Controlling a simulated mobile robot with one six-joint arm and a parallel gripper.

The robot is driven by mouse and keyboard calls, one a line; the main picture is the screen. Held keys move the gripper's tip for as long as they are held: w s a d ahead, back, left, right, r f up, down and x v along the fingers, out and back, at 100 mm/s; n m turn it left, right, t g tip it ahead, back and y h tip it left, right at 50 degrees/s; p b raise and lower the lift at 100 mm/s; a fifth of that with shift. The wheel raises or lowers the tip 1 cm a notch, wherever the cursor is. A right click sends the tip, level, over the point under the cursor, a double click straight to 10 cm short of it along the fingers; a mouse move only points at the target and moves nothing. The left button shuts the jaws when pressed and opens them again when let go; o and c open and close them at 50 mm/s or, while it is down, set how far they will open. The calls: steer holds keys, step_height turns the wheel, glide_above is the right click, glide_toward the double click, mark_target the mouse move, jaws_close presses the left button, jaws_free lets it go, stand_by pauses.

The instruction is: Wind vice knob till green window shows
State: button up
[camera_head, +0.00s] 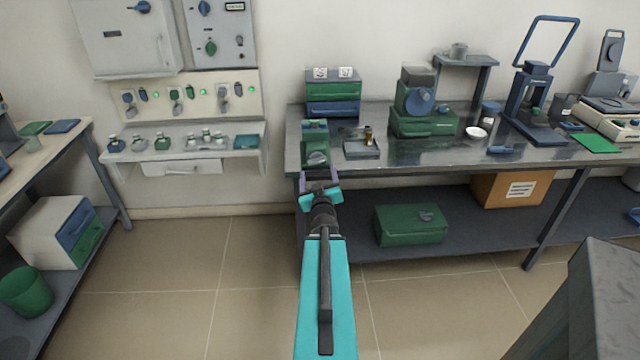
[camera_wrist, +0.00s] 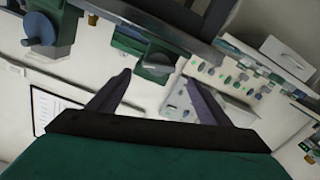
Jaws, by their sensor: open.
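The vice appears to be the small green device (camera_head: 314,132) at the left front end of the metal bench, with a dark grey knob (camera_head: 317,157) on its front. My gripper (camera_head: 318,178) is open and empty, just in front of and below that knob, with its purple fingers pointing at the bench. In the wrist view the green device (camera_wrist: 128,43) and its knob (camera_wrist: 155,63) lie just beyond my gripper (camera_wrist: 160,77), roughly between the fingertips and apart from them. I cannot make out a window or its colour.
A grey tray (camera_head: 362,149) with a small brown bottle (camera_head: 368,135) sits right of the device. A green machine with a blue dial (camera_head: 419,100) stands further right. Blue and green drawers (camera_head: 333,98) stand behind. A green box (camera_head: 410,225) is on the lower shelf. Floor in front is clear.

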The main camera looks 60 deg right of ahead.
steer(key=shift+s+a+r+p, duration=0.15)
steer(key=shift+s+a+p, duration=0.25)
steer(key=shift+p, duration=1.05)
steer(key=shift+s+a+p, duration=0.15)
steer(key=shift+a+p, duration=0.15)
steer(key=shift+p, duration=0.55)
steer(key=shift+p+v, duration=2.75)
steer(key=shift+p, duration=1.7)
